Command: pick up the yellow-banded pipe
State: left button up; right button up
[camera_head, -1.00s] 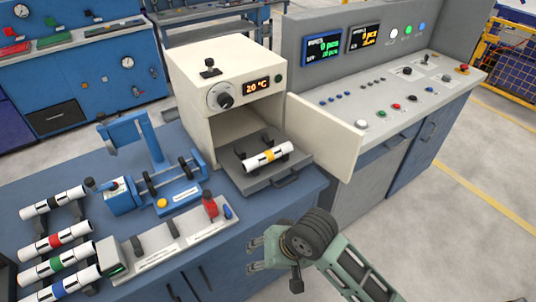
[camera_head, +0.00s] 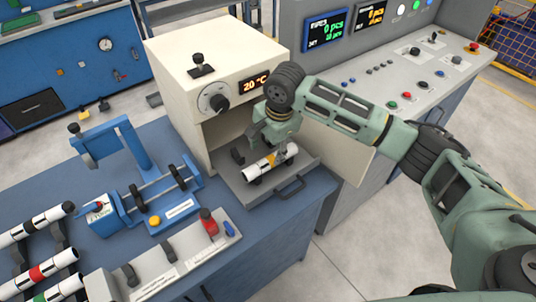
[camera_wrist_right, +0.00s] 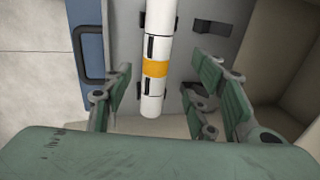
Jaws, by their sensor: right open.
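The yellow-banded pipe (camera_head: 264,166) is white with black marks and one yellow band. It lies on the pulled-out tray (camera_head: 245,195) at the mouth of the cream oven (camera_head: 185,85). My right gripper (camera_head: 273,145) is over the pipe in the head view and hides part of it. In the right wrist view, the pipe (camera_wrist_right: 157,45) runs down between the two spread finger pairs of my right gripper (camera_wrist_right: 163,85), with gaps on both sides. The fingers are open and hold nothing. My left gripper is not in view.
The oven's open door (camera_head: 345,150) stands right of the tray. Left are a blue bending fixture (camera_head: 125,170) and a grey block (camera_head: 165,262) with a red knob. Other banded pipes, one red-banded (camera_head: 40,271), lie on a rack at the far left. A control console (camera_head: 430,75) stands behind.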

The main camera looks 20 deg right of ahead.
aim_at(271, 158)
jog(key=shift+s+d+f+p, duration=0.1)
jog(key=shift+s+f+p, duration=0.25)
jog(key=shift+f, duration=0.35)
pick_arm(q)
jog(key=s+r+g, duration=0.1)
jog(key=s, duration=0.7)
pick_arm(e)
jog(key=shift+w+d+f, duration=0.15)
jog(key=shift+w+f, duration=0.05)
jog(key=shift+f, duration=0.55)
jog(key=f, duration=0.1)
jog(key=w+f, duration=0.1)
jog(key=shift+f+p, duration=0.3)
jog(key=shift+p, duration=0.1)
jog(key=shift+f, duration=0.25)
jog(key=c, duration=0.6)
jog(key=shift+c, duration=1)
jog(key=c, duration=0.4)
jog(key=shift+c, duration=0.4)
jog(key=shift+r, duration=0.2)
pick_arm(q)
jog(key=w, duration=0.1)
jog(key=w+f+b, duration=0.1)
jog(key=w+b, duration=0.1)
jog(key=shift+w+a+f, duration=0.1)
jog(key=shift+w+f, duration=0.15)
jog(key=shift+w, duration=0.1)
pick_arm(e)
notch_tip(271, 158, up, 10)
jog(key=shift+f, duration=0.15)
